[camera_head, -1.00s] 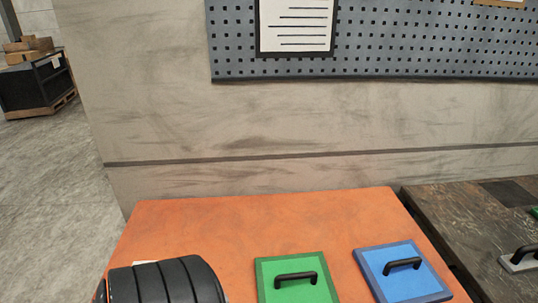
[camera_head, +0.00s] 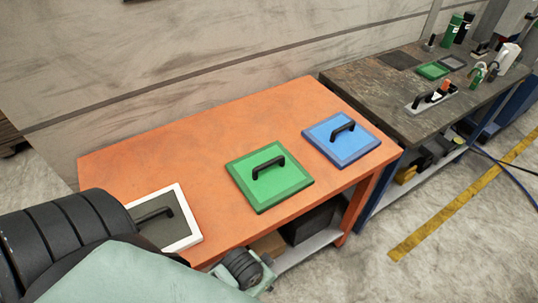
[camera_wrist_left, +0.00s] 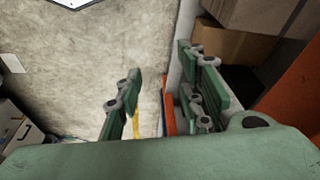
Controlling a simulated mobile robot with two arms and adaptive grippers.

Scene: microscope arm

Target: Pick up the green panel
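The green panel (camera_head: 250,184) is a square plate with a darker green border and a black bar handle (camera_head: 268,166) on top. It lies flat in the middle of the orange table (camera_head: 210,120), near its front edge, with nothing touching it. My left arm comes in at the lower left of the head view, and its gripper fingers cannot be made out there. In the left wrist view my left gripper (camera_wrist_left: 158,78) is open, its green fingers apart with nothing held between them. The green panel cannot be made out in that view. My right gripper is not in view.
A blue panel (camera_head: 356,150) lies right of the green one. A white-framed grey panel (camera_head: 184,236) lies left, partly behind my arm. A dark workbench (camera_head: 400,108) with tools adjoins on the right. The back of the orange table is clear. Boxes sit on its lower shelf.

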